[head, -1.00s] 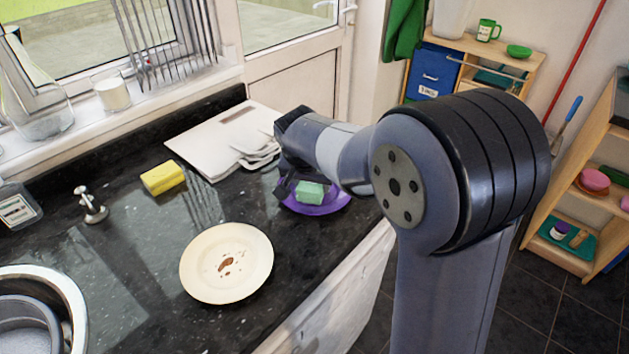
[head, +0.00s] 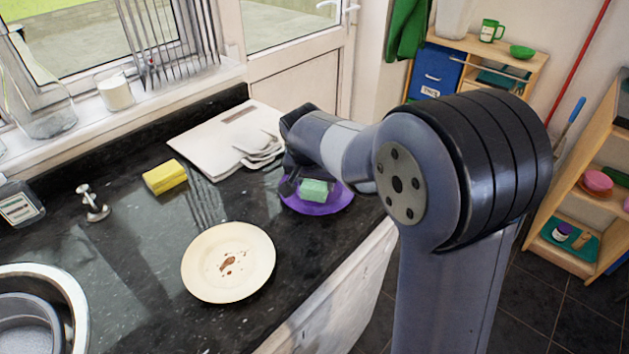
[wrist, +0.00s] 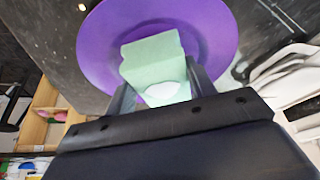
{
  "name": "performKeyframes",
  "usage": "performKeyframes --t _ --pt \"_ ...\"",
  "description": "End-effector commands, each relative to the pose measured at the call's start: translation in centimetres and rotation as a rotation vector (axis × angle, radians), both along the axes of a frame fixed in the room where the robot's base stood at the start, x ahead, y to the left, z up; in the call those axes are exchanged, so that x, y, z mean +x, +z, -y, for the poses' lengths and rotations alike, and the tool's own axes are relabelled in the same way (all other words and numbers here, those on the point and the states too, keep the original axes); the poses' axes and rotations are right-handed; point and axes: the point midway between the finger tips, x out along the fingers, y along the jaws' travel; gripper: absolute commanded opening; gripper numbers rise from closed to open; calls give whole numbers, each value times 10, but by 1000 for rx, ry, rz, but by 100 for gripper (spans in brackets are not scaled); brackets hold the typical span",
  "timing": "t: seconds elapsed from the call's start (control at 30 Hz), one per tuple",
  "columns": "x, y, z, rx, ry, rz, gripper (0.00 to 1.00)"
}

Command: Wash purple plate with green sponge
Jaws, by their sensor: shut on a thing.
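The purple plate (head: 325,207) lies on the dark counter near its right edge, partly hidden by my arm in the head view. In the wrist view the plate (wrist: 215,45) fills the top middle. The green sponge (head: 314,189) is over the plate and also shows in the wrist view (wrist: 152,55). My gripper (wrist: 158,92) is shut on the green sponge, which appears to be at or just above the plate's surface; I cannot tell if they touch. A whitish patch shows on the sponge between the fingers.
A cream plate (head: 240,285) with brown stains lies nearer on the counter. A yellow sponge (head: 165,177), white boards (head: 205,150), a tap (head: 93,205) and a sink (head: 70,300) are to the left. Wooden shelves (head: 570,262) stand at the right.

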Motion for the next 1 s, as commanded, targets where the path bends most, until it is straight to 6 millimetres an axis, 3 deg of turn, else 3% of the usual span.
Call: performKeyframes --t 0.17,0.53,1.0 --pt "6 -1 6 0 -1 0 34" --pt "-7 1 -6 1 -1 1 34" --pt "3 -1 3 1 0 1 34"
